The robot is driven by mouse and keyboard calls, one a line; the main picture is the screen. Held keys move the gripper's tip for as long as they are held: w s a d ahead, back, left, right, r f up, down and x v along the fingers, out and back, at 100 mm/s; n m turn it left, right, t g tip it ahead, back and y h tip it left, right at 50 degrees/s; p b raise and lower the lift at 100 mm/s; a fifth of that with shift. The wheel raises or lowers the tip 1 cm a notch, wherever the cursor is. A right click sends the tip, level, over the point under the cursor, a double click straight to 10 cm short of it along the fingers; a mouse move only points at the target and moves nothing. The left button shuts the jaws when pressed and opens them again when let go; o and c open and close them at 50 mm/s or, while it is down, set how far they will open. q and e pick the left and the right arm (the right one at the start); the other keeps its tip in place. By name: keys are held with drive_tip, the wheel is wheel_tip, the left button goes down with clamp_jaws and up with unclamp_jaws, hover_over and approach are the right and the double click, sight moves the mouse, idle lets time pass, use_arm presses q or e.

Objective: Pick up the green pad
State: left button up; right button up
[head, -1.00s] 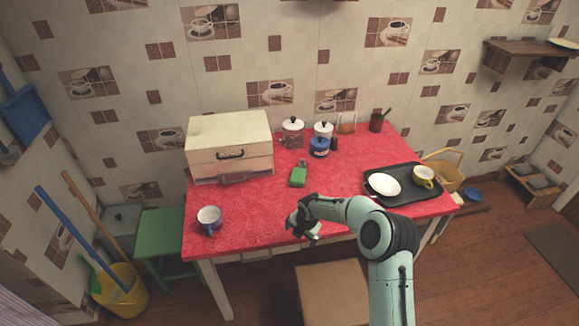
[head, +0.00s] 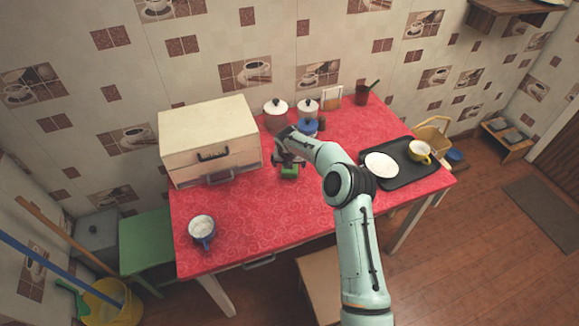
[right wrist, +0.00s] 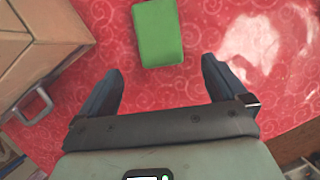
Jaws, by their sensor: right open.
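The green pad (head: 289,173) lies on the red oilcloth table (head: 262,222), partly hidden by my right gripper in the head view. In the right wrist view the green pad (right wrist: 158,33) shows as a flat rounded rectangle at top centre, just beyond the fingertips and roughly centred between them. My right gripper (right wrist: 161,68) is open and empty. In the head view the right gripper (head: 288,160) is over the pad; its height above the cloth is hard to judge. My left gripper is not in view.
A cream drawer box (head: 208,140) stands left of the pad. Lidded jars (head: 276,112) and a blue pot (head: 304,126) stand close behind the gripper. A mug (head: 202,228) is at front left, a black tray (head: 408,172) with a plate and yellow cup at right. The front middle is clear.

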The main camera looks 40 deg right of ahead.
drive_tip(key=p+x, duration=0.1)
drive_tip(key=x, duration=0.5)
drive_tip(key=shift+w+f, duration=0.1)
drive_tip(key=shift+f, duration=0.1)
drive_tip(key=c, duration=1.1)
